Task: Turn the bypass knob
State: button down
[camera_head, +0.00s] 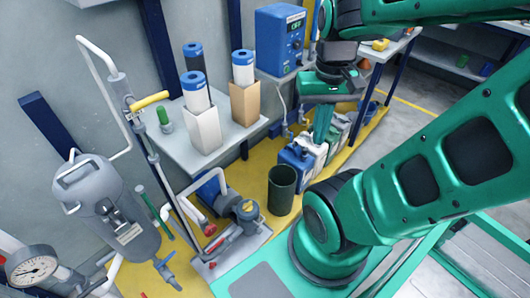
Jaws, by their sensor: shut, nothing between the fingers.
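My gripper (322,136) hangs from my green arm right of the shelf, below and right of the blue control box. Its green fingers point down and are shut, and it seems empty. I cannot tell which part is the bypass knob, as no label is readable. A yellow handle (149,101) sits on the upright pipe at left. Small red knobs (210,230) are on the piping by the pump. A blue-handled valve (166,264) is below the grey tank. The blue control box (280,40) has a display and small controls. My gripper is apart from all of these.
A wall shelf (232,131) holds blue-capped filter cartridges in boxes. A grey tank (108,205) and a pressure gauge (32,268) stand at left. A pump (243,210), a dark bin (282,187) and a blue canister (295,160) are on the yellow floor area.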

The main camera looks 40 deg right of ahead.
aim_at(210, 230)
jog(key=k, duration=0.9)
jog(key=z, duration=0.65)
